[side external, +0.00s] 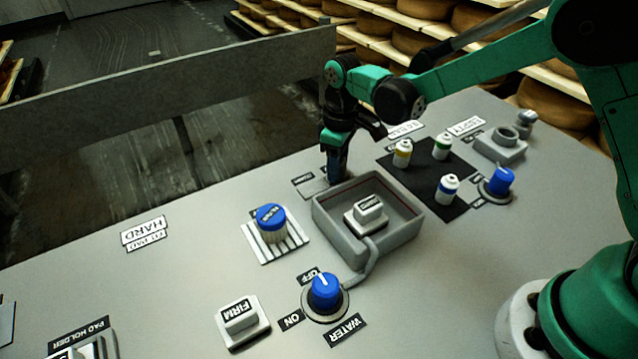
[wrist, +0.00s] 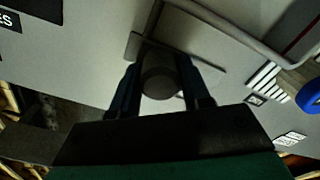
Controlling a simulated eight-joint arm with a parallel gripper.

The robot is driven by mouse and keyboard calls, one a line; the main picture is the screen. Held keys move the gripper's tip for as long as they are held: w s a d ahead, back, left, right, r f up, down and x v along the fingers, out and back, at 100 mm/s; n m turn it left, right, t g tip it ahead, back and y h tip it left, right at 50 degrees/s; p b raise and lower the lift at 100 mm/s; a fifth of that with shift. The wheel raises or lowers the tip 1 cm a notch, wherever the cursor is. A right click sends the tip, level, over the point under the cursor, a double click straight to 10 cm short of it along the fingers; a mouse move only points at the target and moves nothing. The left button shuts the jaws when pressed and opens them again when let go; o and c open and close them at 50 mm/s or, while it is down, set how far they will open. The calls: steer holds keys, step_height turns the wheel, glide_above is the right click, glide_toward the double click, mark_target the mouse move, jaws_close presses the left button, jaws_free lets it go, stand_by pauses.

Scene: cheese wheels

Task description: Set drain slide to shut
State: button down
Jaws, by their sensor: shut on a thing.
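My gripper (side external: 336,168) is low over the worktop at the back left side of the grey basin (side external: 340,237). In the wrist view its two dark fingers (wrist: 162,88) stand on either side of a dark round knob (wrist: 158,80) and are shut on it. I take this knob to be the drain slide's. A flat grey plate (wrist: 134,46) shows under the knob, with a thin slot line running right. In the side view the knob is hidden by my gripper; a flat plate (side external: 314,187) with a small label lies just left of it. The slide's exact position is unclear.
A white block (side external: 368,211) sits in the basin. Nearby are a blue-topped round thing (side external: 270,222) on a striped pad, a water knob (side external: 325,291), a FIRM block (side external: 240,318) and small bottles on a black mat (side external: 410,168). The front left worktop is mostly clear.

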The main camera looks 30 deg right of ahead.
steer(key=shift+d, duration=0.3)
steer(key=c, duration=0.7)
jaws_free()
steer(key=shift+o, duration=1.4)
steer(key=shift+a, duration=0.1)
steer(key=shift+r, duration=2.85)
steer(key=shift+s+r, duration=0.1)
steer(key=shift+r, duration=0.1)
steer(key=s+d+r+m+t, duration=0.2)
steer(key=s+r+m+t, duration=0.1)
steer(key=s, duration=0.3)
steer(key=s+d+r+m+t, duration=0.3)
steer(key=s+t, duration=0.1)
steer(key=s, duration=0.3)
steer(key=shift+d+m, duration=0.25)
steer(key=shift+m, duration=0.15)
